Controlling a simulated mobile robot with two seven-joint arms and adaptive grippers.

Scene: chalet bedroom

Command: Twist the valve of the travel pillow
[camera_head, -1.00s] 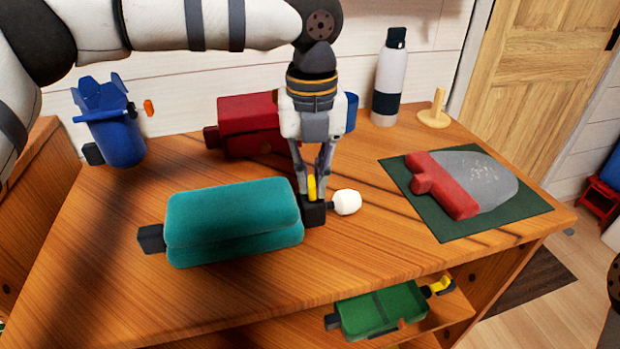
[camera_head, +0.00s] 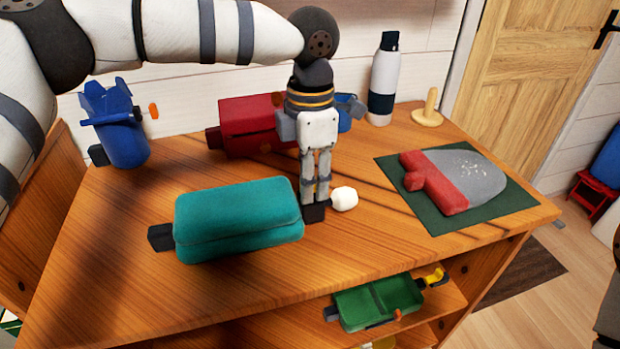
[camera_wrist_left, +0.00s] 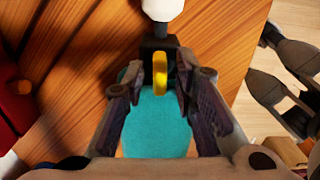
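The travel pillow (camera_head: 238,216) is a teal, folded cushion lying on the wooden table. A black block (camera_head: 313,213) with a white rounded end piece (camera_head: 344,199) is at its right end. The yellow valve (camera_wrist_left: 160,72) stands on this block in the left wrist view; my fingers hide it in the head view. My left gripper (camera_head: 315,198) points down over the block. In the wrist view its fingers are on either side of the valve, with gaps visible, so it looks open. My right gripper (camera_wrist_left: 258,62) appears at the right of that view, fingers apart, away from the pillow.
A red case (camera_head: 250,120) and blue container (camera_head: 125,140) stand behind. A white bottle (camera_head: 384,85), wooden peg (camera_head: 429,108) and a grey-red item (camera_head: 465,178) on a green mat (camera_head: 522,194) are to the right. A green case (camera_head: 378,303) sits on the shelf below.

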